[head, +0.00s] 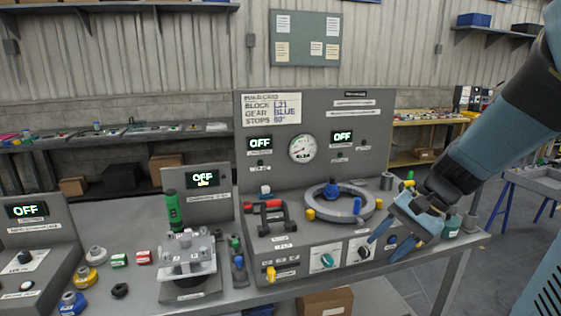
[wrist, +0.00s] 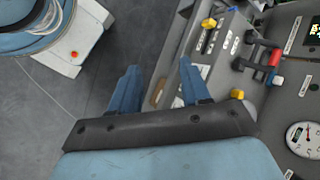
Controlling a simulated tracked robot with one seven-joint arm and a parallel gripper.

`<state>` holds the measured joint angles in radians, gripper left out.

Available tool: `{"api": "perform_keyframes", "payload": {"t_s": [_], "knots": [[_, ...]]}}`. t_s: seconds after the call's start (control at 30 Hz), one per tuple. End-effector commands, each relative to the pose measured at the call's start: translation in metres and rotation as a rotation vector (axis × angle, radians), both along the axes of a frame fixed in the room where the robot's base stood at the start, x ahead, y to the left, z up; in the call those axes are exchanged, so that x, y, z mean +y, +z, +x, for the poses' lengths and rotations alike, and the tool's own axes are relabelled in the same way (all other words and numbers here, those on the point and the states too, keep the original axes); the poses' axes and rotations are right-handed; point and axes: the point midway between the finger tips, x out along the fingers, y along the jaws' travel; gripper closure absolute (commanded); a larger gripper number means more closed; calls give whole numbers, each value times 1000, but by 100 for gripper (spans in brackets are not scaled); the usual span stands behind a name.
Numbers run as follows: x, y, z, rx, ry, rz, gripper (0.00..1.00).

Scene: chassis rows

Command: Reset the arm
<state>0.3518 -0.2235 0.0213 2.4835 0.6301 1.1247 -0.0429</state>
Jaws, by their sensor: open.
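My blue arm reaches in from the right in the head view. My gripper (head: 388,250) hangs at the front right corner of the grey control panel, near its knobs. In the wrist view, my gripper (wrist: 158,82) has its two blue fingers apart with nothing between them. The near edge of the panel lies below the fingers. I cannot tell whether a finger touches the panel.
The panel carries a grey ring (head: 340,207), a red-and-black handle (head: 270,212), a gauge (head: 302,149) and a green knob (head: 327,261). A clamp fixture (head: 188,258) and a green screwdriver (head: 173,208) stand left. Floor space is open right of the bench.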

Motion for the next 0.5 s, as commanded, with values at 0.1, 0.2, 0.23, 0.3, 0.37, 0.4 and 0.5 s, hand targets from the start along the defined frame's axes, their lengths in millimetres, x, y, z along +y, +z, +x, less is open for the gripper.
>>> {"api": "perform_keyframes", "payload": {"t_s": [0.1, 0.2, 0.23, 0.3, 0.37, 0.4, 0.5], "knots": [[3, 14, -13, -82, 96, -123, 53], [2, 25, -23, -152, 169, -224, 53], [1, 29, -26, -174, 191, -254, 53], [0, 37, -32, -229, 239, -325, 53], [-1, 46, -37, -277, 278, -382, 53], [-2, 51, -40, -311, 303, -422, 53], [-5, 66, -48, -397, 363, -515, 53]]}}
